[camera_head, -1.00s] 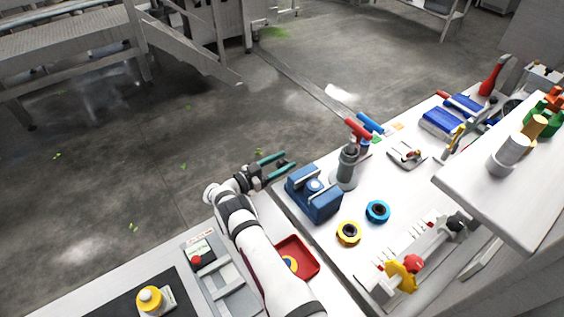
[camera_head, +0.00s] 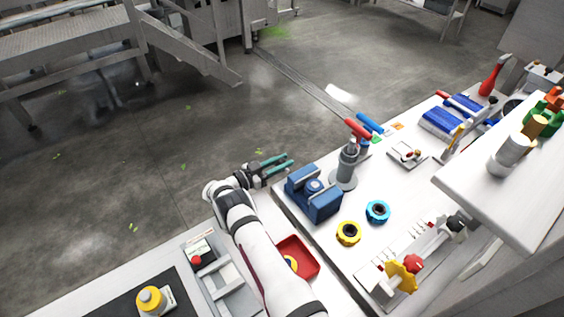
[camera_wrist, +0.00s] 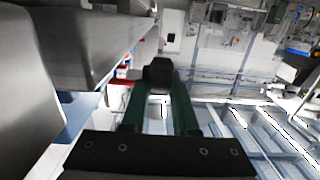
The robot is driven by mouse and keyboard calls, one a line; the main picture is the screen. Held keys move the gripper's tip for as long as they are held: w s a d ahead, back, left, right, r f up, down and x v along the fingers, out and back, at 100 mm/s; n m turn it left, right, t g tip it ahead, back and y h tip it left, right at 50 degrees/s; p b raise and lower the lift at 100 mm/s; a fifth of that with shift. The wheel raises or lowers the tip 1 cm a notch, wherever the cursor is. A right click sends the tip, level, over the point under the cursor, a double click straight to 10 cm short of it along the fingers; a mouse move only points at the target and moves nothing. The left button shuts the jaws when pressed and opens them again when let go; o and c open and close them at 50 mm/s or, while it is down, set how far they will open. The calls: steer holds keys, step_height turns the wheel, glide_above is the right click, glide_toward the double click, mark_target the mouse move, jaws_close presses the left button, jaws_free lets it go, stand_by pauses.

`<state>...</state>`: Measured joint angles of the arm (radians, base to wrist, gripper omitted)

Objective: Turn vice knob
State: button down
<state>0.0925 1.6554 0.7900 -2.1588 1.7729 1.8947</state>
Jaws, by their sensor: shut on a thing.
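A blue bench vice (camera_head: 325,206) stands at the left edge of the white worktop. My gripper (camera_head: 289,161) has green fingers and is just behind and left of the vice, beyond the worktop's edge. In the wrist view, my gripper (camera_wrist: 158,78) is shut on a dark hexagonal knob (camera_wrist: 158,72) between its fingertips. A large grey metal body (camera_wrist: 85,40) fills the left of that view, close beside the fingers. The knob cannot be made out in the head view.
A grey upright tool (camera_head: 346,165) stands right behind the vice. A yellow ring (camera_head: 341,239) and a blue ring (camera_head: 370,217) lie in front of it. A red tray (camera_head: 312,265) is beside my forearm. Open floor lies left of my gripper.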

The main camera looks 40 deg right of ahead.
steer(key=y, duration=0.4)
steer(key=shift+d+y, duration=0.2)
steer(key=shift+y, duration=0.2)
steer(key=y, duration=0.4)
steer(key=shift+d+f+y, duration=0.1)
steer(key=shift+d+y, duration=0.1)
steer(key=shift+y, duration=0.1)
steer(key=y, duration=0.4)
steer(key=shift+d+f, duration=0.15)
steer(key=shift+f, duration=0.05)
steer(key=shift+f+y, duration=0.2)
steer(key=shift+y, duration=1.9)
steer(key=c, duration=0.7)
jaws_free()
